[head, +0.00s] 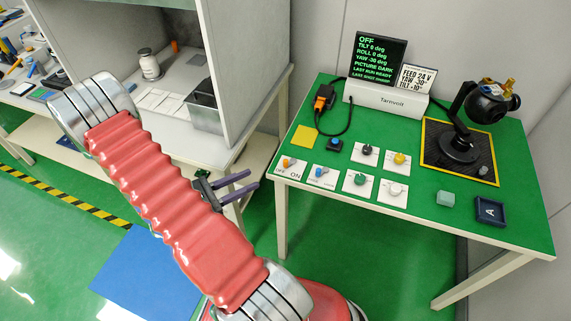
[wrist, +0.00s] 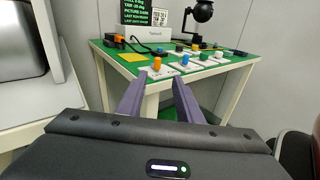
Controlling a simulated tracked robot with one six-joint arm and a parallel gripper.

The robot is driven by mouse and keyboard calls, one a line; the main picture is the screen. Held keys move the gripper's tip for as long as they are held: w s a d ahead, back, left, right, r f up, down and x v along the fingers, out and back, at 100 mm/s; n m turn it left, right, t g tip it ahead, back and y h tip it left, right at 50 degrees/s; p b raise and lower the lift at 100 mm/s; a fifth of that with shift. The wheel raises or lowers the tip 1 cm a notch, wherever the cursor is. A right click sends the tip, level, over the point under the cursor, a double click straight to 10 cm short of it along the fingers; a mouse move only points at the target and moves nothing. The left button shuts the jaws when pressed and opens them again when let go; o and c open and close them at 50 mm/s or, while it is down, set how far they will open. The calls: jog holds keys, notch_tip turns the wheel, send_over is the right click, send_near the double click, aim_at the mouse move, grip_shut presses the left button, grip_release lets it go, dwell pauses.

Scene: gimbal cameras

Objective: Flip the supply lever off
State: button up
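An orange-handled lever (head: 288,162) stands on a white plate marked OFF and ON at the green table's front left corner. It shows upright in the wrist view (wrist: 157,64), just beyond the fingertips in the picture. I cannot clearly tell which side the handle leans to. The screen (head: 378,57) on the table has OFF as its top line. My gripper (head: 252,180) has two purple fingers, apart and empty. It is left of the table's front left corner, pointing toward the table. In the wrist view the open fingers (wrist: 160,78) point at the table edge, clear of the lever.
A blue lever (head: 320,172) stands right of the orange one, with several coloured knobs beyond. A yellow pad (head: 303,135), a blue button (head: 334,145) and a cable lie behind. A gimbal camera (head: 487,102) stands at the back right. A grey cabinet (head: 258,75) rises on the left.

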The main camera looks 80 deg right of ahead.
aim_at(283, 165)
jog(key=shift+s+d+f+n+h, duration=0.25)
jog(key=shift+d+f+n+h, duration=0.2)
jog(key=shift+f, duration=0.25)
jog(key=shift+s+d, duration=0.1)
jog(key=shift+x, duration=6.75)
jog(key=shift+f, duration=0.15)
jog(key=shift+c, duration=0.5)
